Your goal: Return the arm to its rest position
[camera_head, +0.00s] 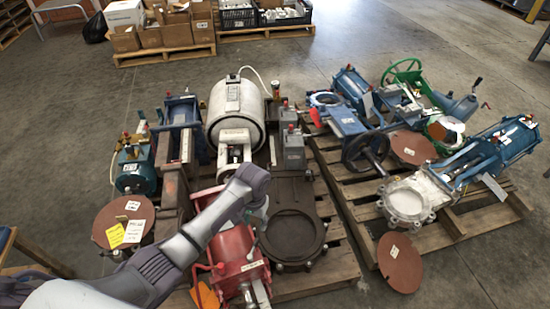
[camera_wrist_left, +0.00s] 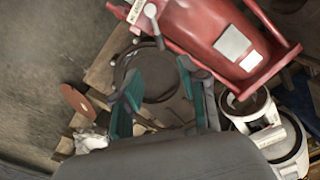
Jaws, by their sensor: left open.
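My left arm comes in from the lower left in the head view and reaches over the left pallet. Its left gripper (camera_head: 262,214) is mostly hidden behind the wrist, above the red machine and the dark round flange. In the left wrist view the two green fingers of this gripper (camera_wrist_left: 157,92) are spread apart with nothing held between them. The dark round flange (camera_wrist_left: 140,68) lies beyond the fingers, and the red machine (camera_wrist_left: 215,38) is at the upper right. My right gripper is in neither view.
The left pallet also bears a white cylinder (camera_head: 237,105), a blue-green motor (camera_head: 134,172) and a rusty disc (camera_head: 112,224). A second pallet (camera_head: 455,222) with blue valves stands at the right. Boxes (camera_head: 165,34) stand at the back. Floor is free at the far left and right.

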